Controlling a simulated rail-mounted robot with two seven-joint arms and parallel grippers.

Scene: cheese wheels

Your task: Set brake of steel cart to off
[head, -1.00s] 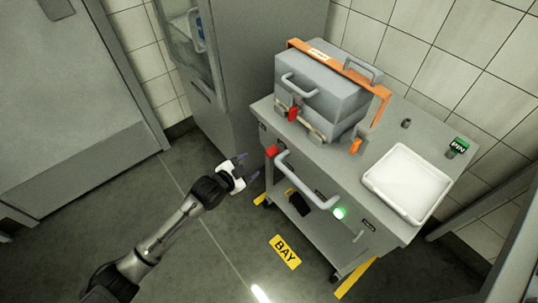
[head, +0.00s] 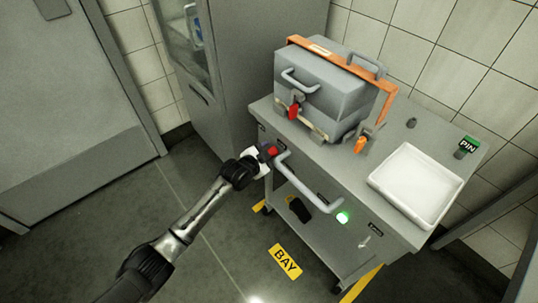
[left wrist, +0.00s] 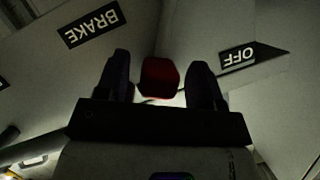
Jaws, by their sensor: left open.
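The steel cart (head: 318,150) stands right of centre in the head view. Its red brake knob (head: 272,151) is at the left end of its front, beside the grey push handle (head: 308,187). My left gripper (head: 266,154) is at this knob. In the left wrist view the red knob (left wrist: 160,77) sits between the two open dark fingers of the left gripper (left wrist: 160,92), with a slim gap visible on each side. A BRAKE label (left wrist: 92,24) is at upper left and an OFF label (left wrist: 238,56) with a pointed end is at right, both upside down. My right gripper is out of view.
A grey case (head: 318,95) with an orange bar sits on the cart, with a white tray (head: 440,213) and green PIN block (head: 469,143) to its right. A tall cabinet (head: 235,70) stands behind left. Floor at left is clear.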

